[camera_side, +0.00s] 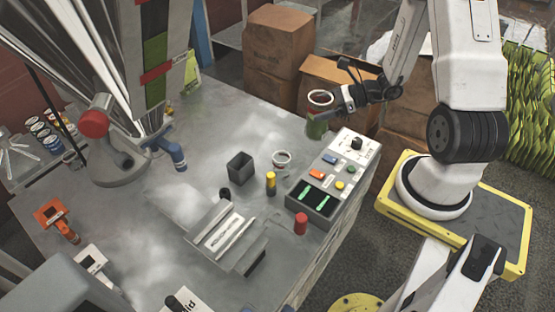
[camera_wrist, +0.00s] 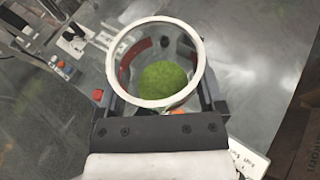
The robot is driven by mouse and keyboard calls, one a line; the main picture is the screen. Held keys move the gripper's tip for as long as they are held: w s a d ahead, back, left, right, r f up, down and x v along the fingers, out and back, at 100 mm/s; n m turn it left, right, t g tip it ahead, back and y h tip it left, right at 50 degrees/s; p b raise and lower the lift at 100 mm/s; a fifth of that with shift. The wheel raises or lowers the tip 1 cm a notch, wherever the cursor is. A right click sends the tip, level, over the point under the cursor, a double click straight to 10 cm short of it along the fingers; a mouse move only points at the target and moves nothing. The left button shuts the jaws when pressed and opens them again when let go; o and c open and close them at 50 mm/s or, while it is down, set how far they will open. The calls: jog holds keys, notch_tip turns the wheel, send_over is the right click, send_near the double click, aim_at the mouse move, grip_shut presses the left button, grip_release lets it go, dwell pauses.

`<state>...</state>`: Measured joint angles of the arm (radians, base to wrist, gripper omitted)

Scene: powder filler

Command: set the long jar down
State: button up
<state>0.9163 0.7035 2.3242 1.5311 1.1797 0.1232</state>
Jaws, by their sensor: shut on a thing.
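The long jar (camera_side: 317,125) is clear with a white rim and green powder inside. My gripper (camera_side: 338,103) is shut on it from the right, near the back right edge of the table, behind the control box. The jar looks upright; the gap between its base and the tabletop cannot be told. In the wrist view the jar (camera_wrist: 193,72) stands between the fingers of my gripper (camera_wrist: 165,100). I look down through its open mouth at the green powder; its base is hidden.
The metal table (camera_side: 225,125) has free room at its back middle. A control box (camera_side: 328,180) with coloured buttons stands at its right edge. A short white-rimmed jar (camera_side: 281,160), a dark square cup (camera_side: 241,169) and a yellow-black cylinder (camera_side: 270,184) stand nearby. Cardboard boxes (camera_side: 278,60) are behind.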

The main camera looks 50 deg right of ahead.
jog(key=s+a+n+g+y, duration=0.2)
jog(key=a+n+g+y, duration=0.1)
jog(key=a+n+g, duration=0.3)
jog(key=s+a+n+g+y, duration=0.2)
jog(key=a+n+g, duration=0.3)
jog(key=a, duration=0.3)
jog(key=s+a+f+n+g+h, duration=0.2)
jog(key=s+a+n+g+h, duration=0.3)
jog(key=s+n+g+h, duration=0.75)
jog(key=w+a+r+n+t+h, duration=0.1)
jog(key=w+a+n+t+h, duration=0.4)
jog(key=n+t, duration=0.65)
jog(key=w+a+r+n+t+h, duration=0.1)
jog(key=w+a+n+t+h, duration=0.5)
jog(key=n, duration=1.1)
jog(key=shift+t+h, duration=0.5)
jog(key=shift+h, duration=0.35)
jog(key=shift+w+d+f, duration=0.2)
jog(key=shift+d+f, duration=0.25)
jog(key=shift+f, duration=0.4)
jog(key=shift+w+d+f, duration=0.2)
jog(key=shift+d+f, duration=0.3)
jog(key=shift+f, duration=0.3)
jog(key=shift+w+d+f, duration=0.2)
jog(key=shift+d+f, duration=0.25)
jog(key=shift+f, duration=0.4)
